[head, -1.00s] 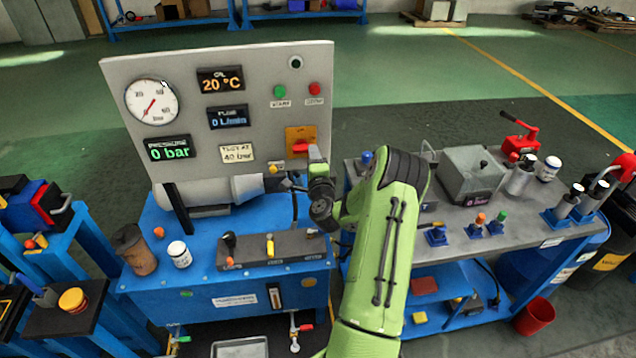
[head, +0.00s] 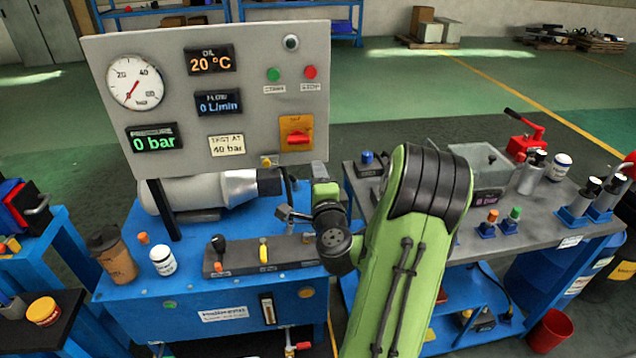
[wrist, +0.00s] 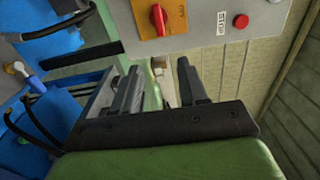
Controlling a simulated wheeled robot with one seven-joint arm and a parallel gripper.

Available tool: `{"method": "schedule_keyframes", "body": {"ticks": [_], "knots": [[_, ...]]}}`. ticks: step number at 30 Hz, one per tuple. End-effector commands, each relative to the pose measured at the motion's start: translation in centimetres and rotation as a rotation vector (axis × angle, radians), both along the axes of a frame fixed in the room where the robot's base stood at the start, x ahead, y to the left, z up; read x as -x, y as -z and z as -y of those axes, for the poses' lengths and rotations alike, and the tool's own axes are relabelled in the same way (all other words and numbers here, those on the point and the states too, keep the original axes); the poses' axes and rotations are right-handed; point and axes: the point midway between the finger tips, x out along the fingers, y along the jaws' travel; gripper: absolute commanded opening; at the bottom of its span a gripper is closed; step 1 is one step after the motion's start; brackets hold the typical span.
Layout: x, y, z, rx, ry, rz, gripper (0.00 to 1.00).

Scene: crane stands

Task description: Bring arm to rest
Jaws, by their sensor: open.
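My green arm (head: 415,260) reaches up from the bottom of the head view and bends left over the blue bench. My gripper (wrist: 158,85) is open in the wrist view, with two dark fingers apart and nothing between them. In the head view my gripper is small and partly hidden by my own wrist, in front of and below the grey panel's lower right. The red knob (head: 299,138) on its orange plate is clear of the gripper; the knob also shows at the top of the wrist view (wrist: 158,18).
A brown cup (head: 113,258) and white jar (head: 163,261) stand at left. A grey-topped bench (head: 545,205) with several tools is at right. Green floor lies behind.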

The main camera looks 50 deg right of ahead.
Motion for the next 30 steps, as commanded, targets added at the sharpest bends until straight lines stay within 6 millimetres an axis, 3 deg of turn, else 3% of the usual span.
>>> {"method": "schedule_keyframes", "body": {"ticks": [11, 14, 17, 19, 22, 25, 27, 30], "knots": [[-0.1, -0.1, 0.0, 0.002, -0.002, -0.001, 0.43], [-1.4, -0.8, -1.7, 0.042, -0.07, -0.032, 0.43], [-4.5, -2.5, -7.1, 0.165, -0.264, -0.133, 0.43], [-6.5, -3.4, -12.4, 0.289, -0.446, -0.242, 0.43], [-7.4, -4.0, -20.4, 0.494, -0.71, -0.428, 0.43], [-5.3, -4.1, -27.6, 0.724, -0.956, -0.653, 0.43], [-2.6, -4.3, -30.7, 0.865, -1.078, -0.81, 0.43], [2.5, -5.2, -33.0, 1.023, -1.197, -1.016, 0.43]]}}
